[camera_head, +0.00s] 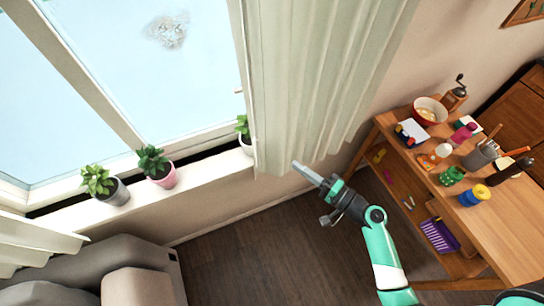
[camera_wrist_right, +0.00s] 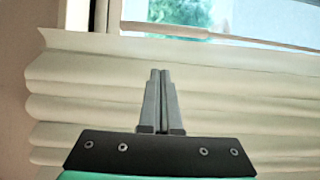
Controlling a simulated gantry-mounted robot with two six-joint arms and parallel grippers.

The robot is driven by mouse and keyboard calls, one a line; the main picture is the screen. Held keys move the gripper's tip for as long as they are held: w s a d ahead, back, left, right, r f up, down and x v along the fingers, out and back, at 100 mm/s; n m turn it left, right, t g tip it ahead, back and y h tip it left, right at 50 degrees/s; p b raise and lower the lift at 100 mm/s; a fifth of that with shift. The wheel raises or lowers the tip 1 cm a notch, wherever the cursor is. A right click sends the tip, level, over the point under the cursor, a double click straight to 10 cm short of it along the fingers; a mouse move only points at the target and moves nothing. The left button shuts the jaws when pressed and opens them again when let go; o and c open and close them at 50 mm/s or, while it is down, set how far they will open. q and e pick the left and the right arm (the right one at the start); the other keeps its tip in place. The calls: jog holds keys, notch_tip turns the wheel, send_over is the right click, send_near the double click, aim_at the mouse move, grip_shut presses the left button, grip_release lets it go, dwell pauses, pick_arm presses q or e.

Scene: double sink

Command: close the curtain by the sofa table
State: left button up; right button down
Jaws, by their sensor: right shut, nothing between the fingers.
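A pale green pleated curtain (camera_head: 315,80) hangs at the right side of the window in the head view, gathered and leaving most of the glass bare. Part of another pale curtain (camera_head: 30,240) shows at the lower left, near the sofa. My right gripper (camera_head: 296,164) is shut with its fingertips near the lower part of the right curtain. In the right wrist view its closed fingers (camera_wrist_right: 160,76) stand in front of the curtain folds (camera_wrist_right: 230,105), with nothing between them. I cannot tell whether the fingers touch the cloth. My left gripper is not in view.
Several potted plants, one in a pink pot (camera_head: 162,175), stand on the windowsill (camera_head: 215,173). A grey sofa (camera_head: 130,255) is at the lower left. A wooden table (camera_head: 510,220) crowded with bowls, jars and tools stands right of my arm. Dark floor (camera_head: 240,260) is clear between them.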

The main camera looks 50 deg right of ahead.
jog(key=w+a+p, duration=0.1)
jog(key=w+a, duration=0.2)
jog(key=w, duration=0.5)
jog(key=shift+w+a, duration=0.15)
jog(key=shift+w, duration=0.1)
